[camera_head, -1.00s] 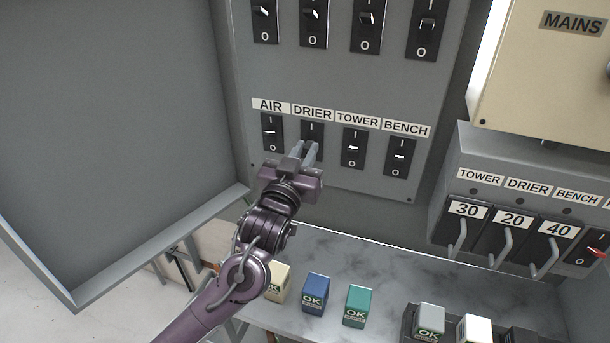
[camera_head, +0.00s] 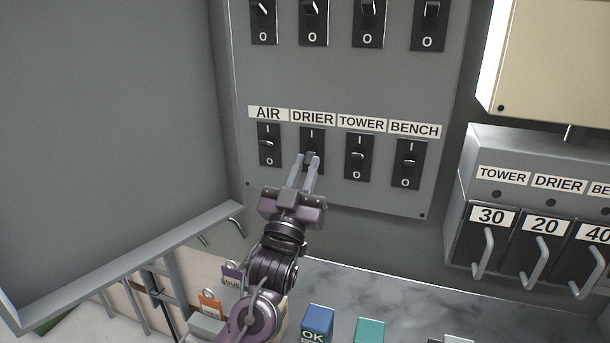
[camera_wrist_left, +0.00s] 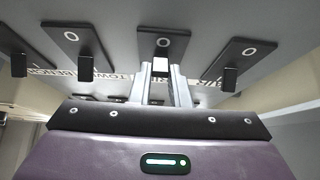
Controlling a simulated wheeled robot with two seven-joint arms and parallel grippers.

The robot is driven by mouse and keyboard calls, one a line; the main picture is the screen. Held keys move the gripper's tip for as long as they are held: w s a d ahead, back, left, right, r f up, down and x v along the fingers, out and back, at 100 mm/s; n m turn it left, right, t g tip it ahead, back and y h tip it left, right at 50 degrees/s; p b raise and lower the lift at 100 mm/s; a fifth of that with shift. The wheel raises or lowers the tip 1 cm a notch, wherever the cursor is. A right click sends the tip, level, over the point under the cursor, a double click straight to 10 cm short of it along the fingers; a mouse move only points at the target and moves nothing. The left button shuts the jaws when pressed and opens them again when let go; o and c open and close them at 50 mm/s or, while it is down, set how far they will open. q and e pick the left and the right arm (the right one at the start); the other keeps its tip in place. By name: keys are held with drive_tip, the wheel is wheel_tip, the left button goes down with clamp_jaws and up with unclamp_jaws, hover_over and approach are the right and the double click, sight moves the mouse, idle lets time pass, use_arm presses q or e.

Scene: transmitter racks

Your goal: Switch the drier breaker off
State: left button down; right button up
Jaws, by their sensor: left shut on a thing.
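The drier breaker (camera_head: 313,134) is a dark plate under the DRIER label (camera_head: 313,117), in the lower row of the grey panel. Its I mark shows, but my fingers hide much of its lower part and its lever in the head view. My left gripper (camera_head: 307,158) reaches up from below with its two pale fingers at that lever. In the left wrist view, the breaker's plate (camera_wrist_left: 162,36) and O mark show above my left gripper (camera_wrist_left: 161,68), with the lever between the fingertips. The fingers are shut on the lever. My right gripper is not in view.
The air (camera_head: 268,144), tower (camera_head: 357,157) and bench (camera_head: 406,163) breakers stand close on either side. Another breaker row is above. A grey open door (camera_head: 110,130) is at left, a fuse box (camera_head: 490,150) at right, and a marbled bench (camera_head: 345,287) below.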

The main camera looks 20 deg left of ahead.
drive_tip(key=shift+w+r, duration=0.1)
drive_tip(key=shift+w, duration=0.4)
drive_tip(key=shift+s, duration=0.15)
use_arm(q)
drive_tip(key=c, duration=1.4)
unclamp_jaws()
drive_tip(key=shift+o, duration=0.2)
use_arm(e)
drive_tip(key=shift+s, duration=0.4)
